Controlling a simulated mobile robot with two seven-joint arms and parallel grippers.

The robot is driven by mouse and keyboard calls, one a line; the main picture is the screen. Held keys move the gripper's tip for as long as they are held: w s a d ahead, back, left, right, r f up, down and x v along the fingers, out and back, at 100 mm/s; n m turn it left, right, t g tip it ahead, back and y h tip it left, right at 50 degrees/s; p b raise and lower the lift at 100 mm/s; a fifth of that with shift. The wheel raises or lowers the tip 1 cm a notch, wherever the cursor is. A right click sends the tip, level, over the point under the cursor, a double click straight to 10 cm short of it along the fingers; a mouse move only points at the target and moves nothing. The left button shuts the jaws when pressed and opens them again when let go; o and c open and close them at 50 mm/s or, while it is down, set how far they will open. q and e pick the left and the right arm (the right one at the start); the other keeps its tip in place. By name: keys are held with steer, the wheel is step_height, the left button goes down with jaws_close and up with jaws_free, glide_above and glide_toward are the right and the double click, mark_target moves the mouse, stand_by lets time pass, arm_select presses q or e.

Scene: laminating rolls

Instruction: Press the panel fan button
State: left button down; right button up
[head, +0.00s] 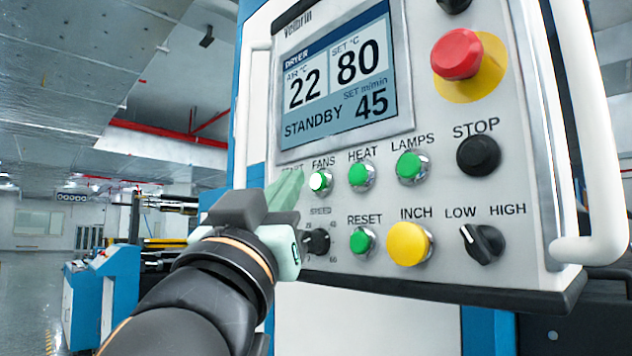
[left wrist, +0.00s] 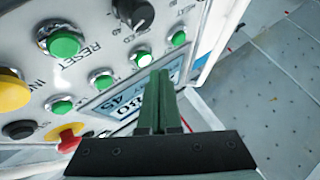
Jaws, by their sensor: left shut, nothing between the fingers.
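The fan button (head: 320,181), under the label FANS on the panel, has a bright white face with a green edge in the head view. In the left wrist view the fan button (left wrist: 142,58) is just beyond the fingertips. My left gripper (head: 299,174) is shut and empty, its pale green fingertips just left of the fan button. It hides the button under START in the head view. In the left wrist view the closed gripper (left wrist: 160,74) points up at the panel. I cannot tell whether the tips touch it.
The panel (head: 340,270) also carries the heat button (head: 361,175), lamps button (head: 411,167), black stop button (head: 478,155), red mushroom button (head: 457,54) and yellow inch button (head: 408,243). Its display (head: 345,75) reads STANDBY. White handles (head: 575,130) flank the panel.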

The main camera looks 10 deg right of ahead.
arm_select(q)
steer(key=s+a, duration=0.1)
steer(key=a, duration=0.1)
steer(key=s+a, duration=0.1)
steer(key=shift+s+a+b, duration=0.3)
steer(key=shift+a, duration=0.05)
stand_by(0.7)
